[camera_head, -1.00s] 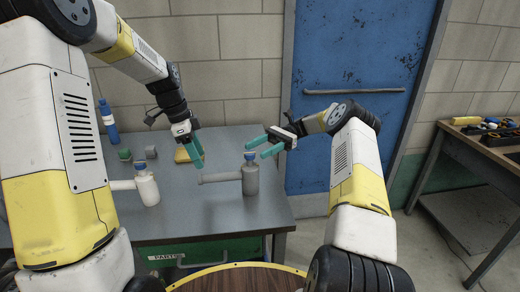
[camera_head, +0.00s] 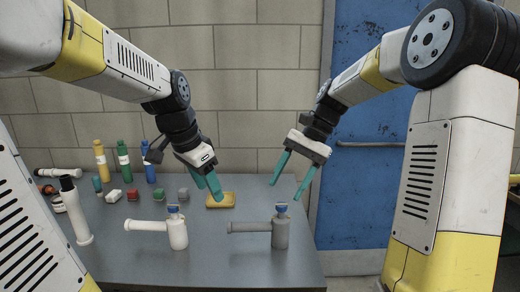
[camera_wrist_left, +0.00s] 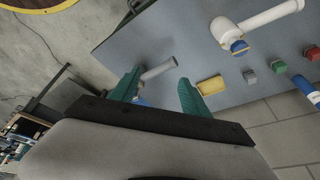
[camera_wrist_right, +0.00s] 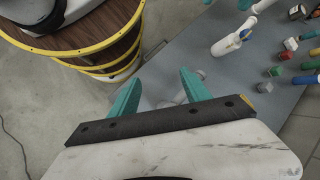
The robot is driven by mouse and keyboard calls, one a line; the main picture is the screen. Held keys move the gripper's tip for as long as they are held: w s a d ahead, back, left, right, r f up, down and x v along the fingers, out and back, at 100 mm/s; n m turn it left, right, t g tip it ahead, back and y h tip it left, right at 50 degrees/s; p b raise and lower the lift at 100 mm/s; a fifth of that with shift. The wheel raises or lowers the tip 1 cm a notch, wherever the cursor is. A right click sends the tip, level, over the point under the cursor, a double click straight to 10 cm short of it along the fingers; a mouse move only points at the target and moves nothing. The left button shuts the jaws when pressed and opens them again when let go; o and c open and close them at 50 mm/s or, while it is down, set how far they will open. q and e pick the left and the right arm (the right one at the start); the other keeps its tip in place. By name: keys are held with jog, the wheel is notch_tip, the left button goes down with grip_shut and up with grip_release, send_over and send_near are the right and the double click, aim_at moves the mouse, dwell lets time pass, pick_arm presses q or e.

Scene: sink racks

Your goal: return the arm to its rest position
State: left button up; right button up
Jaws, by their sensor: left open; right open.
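My left gripper (camera_head: 209,187) is open and empty above the grey table (camera_head: 205,262), its teal fingers pointing down near the yellow block. My right gripper (camera_head: 290,178) is open and empty above the table, over the grey sink-pipe-like piece with a blue cap (camera_head: 281,232). Its fingers also show apart in the right wrist view (camera_wrist_right: 158,92), with no thing between them held. The left wrist view shows the left fingers (camera_wrist_left: 160,90) spread, with the grey piece's tube beyond them.
A white piece with a blue cap (camera_head: 177,232) stands left of the grey one. A yellow block (camera_head: 221,200), small coloured cubes (camera_head: 158,195) and several bottles (camera_head: 123,160) stand behind. A blue door (camera_head: 370,185) is behind at right.

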pick_arm(q)
jog(key=s+a+r+n+t, duration=0.1)
jog(key=s+n+t, duration=0.2)
jog(key=s+n, duration=0.5)
jog(key=s, duration=0.4)
jog(key=shift+s+a+r+n, duration=0.25)
jog(key=shift+s+a+n, duration=0.05)
jog(key=shift+a, duration=0.05)
pick_arm(e)
jog(key=s+d+r+n+t+h, duration=0.1)
jog(key=s+d+n+t, duration=0.2)
jog(key=s, duration=0.5)
jog(key=s+d+r+n+t+h, duration=0.1)
jog(key=s+d+n+t+h, duration=0.1)
jog(key=s+t, duration=0.4)
jog(key=shift+s+d+r+n, duration=0.25)
jog(key=shift+s+d+n, duration=0.35)
jog(key=shift+s+d, duration=0.35)
